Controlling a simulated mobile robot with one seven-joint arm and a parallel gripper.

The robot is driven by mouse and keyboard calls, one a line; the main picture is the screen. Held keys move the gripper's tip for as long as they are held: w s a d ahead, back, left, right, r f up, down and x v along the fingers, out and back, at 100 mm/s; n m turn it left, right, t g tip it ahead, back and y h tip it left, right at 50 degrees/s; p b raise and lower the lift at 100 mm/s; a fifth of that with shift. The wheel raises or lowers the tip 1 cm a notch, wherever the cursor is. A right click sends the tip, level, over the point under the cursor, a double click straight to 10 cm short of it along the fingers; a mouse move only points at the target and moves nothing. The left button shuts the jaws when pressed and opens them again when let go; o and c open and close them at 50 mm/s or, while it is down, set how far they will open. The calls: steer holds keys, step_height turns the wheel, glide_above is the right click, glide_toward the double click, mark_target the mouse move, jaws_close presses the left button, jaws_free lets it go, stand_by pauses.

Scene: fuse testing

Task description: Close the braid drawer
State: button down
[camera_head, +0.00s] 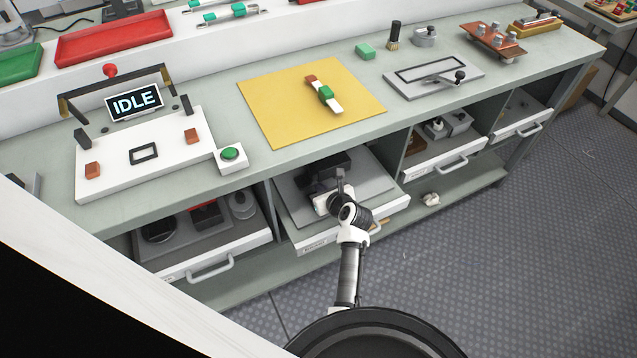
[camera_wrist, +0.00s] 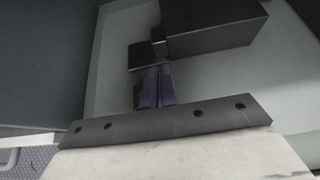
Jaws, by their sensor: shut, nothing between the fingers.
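The drawer under the middle of the bench (camera_head: 390,215) is pulled out, with a white front and a grey inside. The writing on its front is too small to read, so I cannot confirm it is the braid drawer. My gripper (camera_head: 320,182) is over this drawer, reaching in from the front, close to a black block (camera_head: 328,166) in it. In the wrist view my gripper (camera_wrist: 156,80) is shut and empty. The black block (camera_wrist: 212,27) is just beyond it, and the drawer's pale inside (camera_wrist: 110,60) lies around. My arm hides part of the drawer front and its handle.
A left drawer (camera_head: 250,244) and two right drawers (camera_head: 445,160) (camera_head: 522,125) also stand out, with grey handles. The bench top (camera_head: 215,90) above carries a yellow mat (camera_head: 270,110), a white fixture with an IDLE display (camera_head: 134,102) and a green button (camera_head: 230,154). Floor at right is clear.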

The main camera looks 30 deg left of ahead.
mark_target(307, 172)
steer(key=shift+w+a, duration=0.65)
steer(key=shift+a, duration=0.15)
steer(key=w+a, duration=0.1)
steer(key=a, duration=0.1)
steer(key=w+a, duration=0.4)
steer(key=shift+a, duration=0.3)
steer(key=shift+d+p, duration=0.1)
steer(key=shift+p, duration=0.2)
